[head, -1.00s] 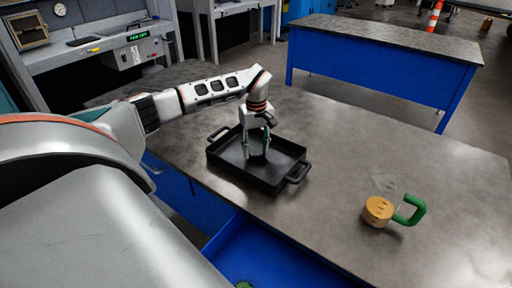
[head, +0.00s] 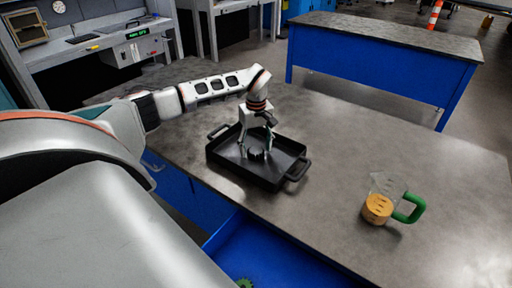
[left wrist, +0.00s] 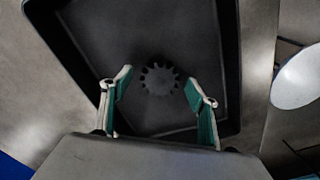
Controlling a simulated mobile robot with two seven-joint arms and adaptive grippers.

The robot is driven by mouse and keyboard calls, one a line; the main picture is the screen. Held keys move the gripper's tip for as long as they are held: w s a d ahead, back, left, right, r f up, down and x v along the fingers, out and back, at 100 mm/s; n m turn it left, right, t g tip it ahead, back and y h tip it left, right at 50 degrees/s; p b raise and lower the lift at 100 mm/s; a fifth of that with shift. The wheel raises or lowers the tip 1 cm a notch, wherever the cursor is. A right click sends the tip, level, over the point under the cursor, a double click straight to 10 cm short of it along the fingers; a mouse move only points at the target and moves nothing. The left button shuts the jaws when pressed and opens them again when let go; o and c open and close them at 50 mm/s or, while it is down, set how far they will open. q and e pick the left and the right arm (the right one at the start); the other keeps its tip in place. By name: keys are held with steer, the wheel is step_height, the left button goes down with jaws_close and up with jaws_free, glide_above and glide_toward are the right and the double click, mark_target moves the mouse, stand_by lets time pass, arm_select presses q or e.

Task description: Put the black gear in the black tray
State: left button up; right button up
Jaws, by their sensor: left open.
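The black gear (left wrist: 160,79) lies flat on the floor of the black tray (left wrist: 230,60), seen in the left wrist view. In the head view the gear (head: 256,154) shows as a small dark shape inside the tray (head: 278,183), below my left gripper (head: 257,151). My left gripper also shows in the left wrist view (left wrist: 157,82), with its two green-padded fingers spread wide on either side of the gear and apart from it. It holds nothing. My right gripper is not in view.
A measuring jug (head: 379,207) with yellow-orange contents and a green handle stands on the grey table (head: 330,150) to the right. An open blue drawer (head: 260,255) at the front holds a green gear (head: 244,283).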

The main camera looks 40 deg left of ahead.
mark_target(256, 150)
arm_select(q)
steer(key=shift+o, duration=0.5)
steer(key=shift+r, duration=3.5)
